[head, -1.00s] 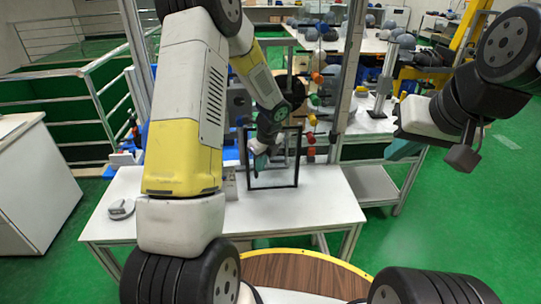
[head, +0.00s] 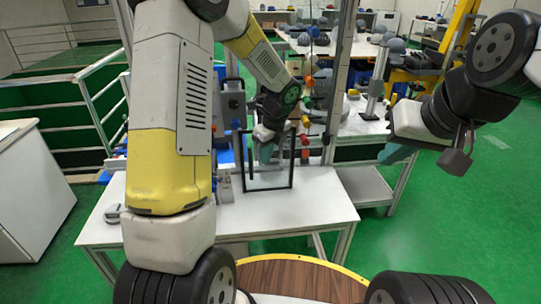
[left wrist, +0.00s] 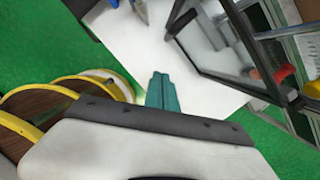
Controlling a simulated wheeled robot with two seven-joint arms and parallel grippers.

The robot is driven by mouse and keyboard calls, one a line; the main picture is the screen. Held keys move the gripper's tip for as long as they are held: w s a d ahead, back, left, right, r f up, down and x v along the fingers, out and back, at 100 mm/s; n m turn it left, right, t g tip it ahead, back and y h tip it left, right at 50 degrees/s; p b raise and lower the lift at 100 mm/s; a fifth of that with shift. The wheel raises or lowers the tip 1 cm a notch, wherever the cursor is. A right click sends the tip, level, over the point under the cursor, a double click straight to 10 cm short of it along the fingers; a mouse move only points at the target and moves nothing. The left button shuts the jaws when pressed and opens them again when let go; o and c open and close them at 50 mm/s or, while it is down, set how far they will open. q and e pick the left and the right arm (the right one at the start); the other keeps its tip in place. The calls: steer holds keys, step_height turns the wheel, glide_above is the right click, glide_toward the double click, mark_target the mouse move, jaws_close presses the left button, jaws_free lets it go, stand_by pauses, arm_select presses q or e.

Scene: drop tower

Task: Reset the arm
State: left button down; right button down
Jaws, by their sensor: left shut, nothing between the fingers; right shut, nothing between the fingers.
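My left arm reaches down over the white table (head: 315,205) in the head view. My left gripper (head: 265,153), with teal fingers, is shut and empty at the upper left part of a black square frame (head: 292,165) that stands on the table. I cannot tell whether they touch. In the left wrist view the teal fingers (left wrist: 161,92) are together over the white tabletop, with the black frame (left wrist: 236,84) to their right and apart from them. My right gripper (head: 396,153) is shut and empty, raised over the floor to the right of the table.
A tall metal post (head: 343,75) rises behind the table. Coloured knobs (head: 306,122) stand just behind the frame. A small grey object (head: 114,212) lies at the table's left end. A white cabinet (head: 30,190) is at the left. Green floor (head: 460,215) is open at the right.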

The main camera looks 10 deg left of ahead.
arm_select(q)
steer(key=s+a+r+n+t+h, duration=0.2)
steer(key=s+r+n, duration=1)
steer(key=r, duration=0.3)
steer(key=s+r+n+t+h, duration=0.1)
steer(key=s+r+n, duration=0.1)
steer(key=s+n, duration=0.4)
steer(key=s+r+n+t+h, duration=0.1)
steer(key=s+r+n, duration=0.2)
steer(key=s+n, duration=0.3)
steer(key=shift+s+d+r+n+t, duration=0.25)
steer(key=shift+s+d+n+t, duration=0.05)
steer(key=shift+s, duration=0.15)
